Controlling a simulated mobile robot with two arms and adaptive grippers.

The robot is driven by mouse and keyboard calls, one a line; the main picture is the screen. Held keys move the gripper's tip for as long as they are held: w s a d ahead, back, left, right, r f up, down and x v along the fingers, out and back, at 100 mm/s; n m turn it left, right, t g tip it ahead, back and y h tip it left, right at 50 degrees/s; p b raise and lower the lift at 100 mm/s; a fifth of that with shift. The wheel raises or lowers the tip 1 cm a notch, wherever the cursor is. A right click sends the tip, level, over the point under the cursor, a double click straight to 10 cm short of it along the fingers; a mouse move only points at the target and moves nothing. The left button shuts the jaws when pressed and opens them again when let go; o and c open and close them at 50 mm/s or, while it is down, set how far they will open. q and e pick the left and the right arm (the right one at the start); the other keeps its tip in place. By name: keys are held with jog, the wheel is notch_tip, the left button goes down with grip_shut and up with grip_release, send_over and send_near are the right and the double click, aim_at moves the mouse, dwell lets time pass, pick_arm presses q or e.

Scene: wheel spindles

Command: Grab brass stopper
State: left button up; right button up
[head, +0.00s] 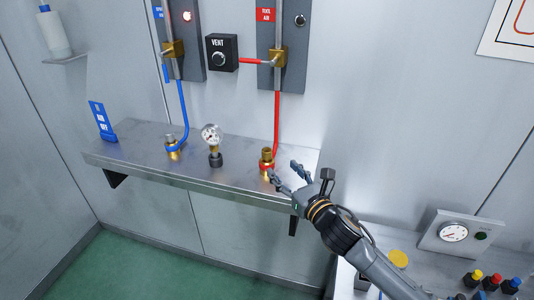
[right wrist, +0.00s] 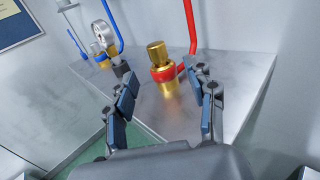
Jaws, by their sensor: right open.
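The brass stopper (head: 267,153) is a small gold cylinder standing upright in a brass fitting with a red collar (head: 266,165), near the right end of the metal shelf. The right wrist view shows the stopper (right wrist: 157,52) above the red collar (right wrist: 163,73). My right gripper (head: 282,172) comes in from the right with its fingers apart, close to the stopper. In the wrist view its fingers (right wrist: 163,85) stand on either side of the fitting, and nothing is held. My left gripper is not in view.
A red hose (head: 277,125) runs down to the fitting. A gauge (head: 211,135) and a brass fitting with a blue collar (head: 172,147) stand farther left on the shelf (head: 125,150). A black VENT box (head: 221,53) is on the wall above.

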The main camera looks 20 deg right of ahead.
aim_at(270, 157)
jog(key=w, duration=0.2)
jog(key=shift+w+a, duration=0.25)
jog(key=shift+w, duration=0.15)
jog(key=w+p, duration=0.1)
jog(key=w, duration=0.1)
jog(key=w+a+p, duration=0.1)
jog(key=w, duration=0.1)
jog(key=shift+w+a, duration=0.2)
jog(key=shift+w, duration=0.05)
jog(key=shift+w+f, duration=0.1)
jog(key=shift+w, duration=0.2)
jog(key=shift+s, duration=0.1)
jog(key=shift+c, duration=0.2)
grip_shut()
